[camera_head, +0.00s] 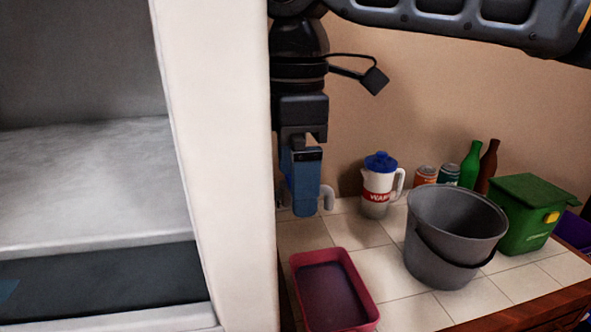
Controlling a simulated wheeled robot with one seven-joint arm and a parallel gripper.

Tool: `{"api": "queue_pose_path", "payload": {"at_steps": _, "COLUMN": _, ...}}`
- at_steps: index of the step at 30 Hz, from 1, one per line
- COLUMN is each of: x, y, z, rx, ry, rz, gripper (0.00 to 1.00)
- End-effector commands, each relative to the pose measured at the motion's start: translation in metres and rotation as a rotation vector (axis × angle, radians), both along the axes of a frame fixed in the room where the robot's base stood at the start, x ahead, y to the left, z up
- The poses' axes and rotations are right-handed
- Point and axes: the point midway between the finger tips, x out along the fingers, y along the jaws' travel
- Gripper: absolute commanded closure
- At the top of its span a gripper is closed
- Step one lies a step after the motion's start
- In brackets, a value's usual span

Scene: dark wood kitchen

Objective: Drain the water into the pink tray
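The pink tray (372,304) lies on the tiled counter at the front, left of the grey bucket; its floor looks dark and I cannot tell whether it holds liquid. The grey bucket (430,258) stands upright with its black handle hanging down in front; its bottom inside is hidden. A white jug (379,185) with a blue lid and red label stands upright behind. My gripper (302,150) points down behind the tray, left of the jug. A blue block-like part (304,185) is at its fingers; I cannot tell whether it is held. No water is clearly visible.
A white cabinet edge (222,170) blocks the left side. Pale curved pieces (328,197) show beside the blue part. Cans (426,175), a green bottle (470,165), a brown bottle (487,168) and a green bin (527,215) stand at the back right. Bare tiles surround the tray.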

Motion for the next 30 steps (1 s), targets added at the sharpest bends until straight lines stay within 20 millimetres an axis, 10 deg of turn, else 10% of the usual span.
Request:
{"api": "queue_pose_path", "payload": {"at_steps": 16, "x": 0.0, "y": 0.001, "z": 0.069, "rx": 0.001, "ry": -0.001, "rz": 0.0, "gripper": 0.0}}
{"api": "queue_pose_path", "payload": {"at_steps": 30, "x": 0.0, "y": 0.0, "z": 0.078, "rx": 0.001, "ry": 0.0, "rz": 0.0, "gripper": 0.0}}
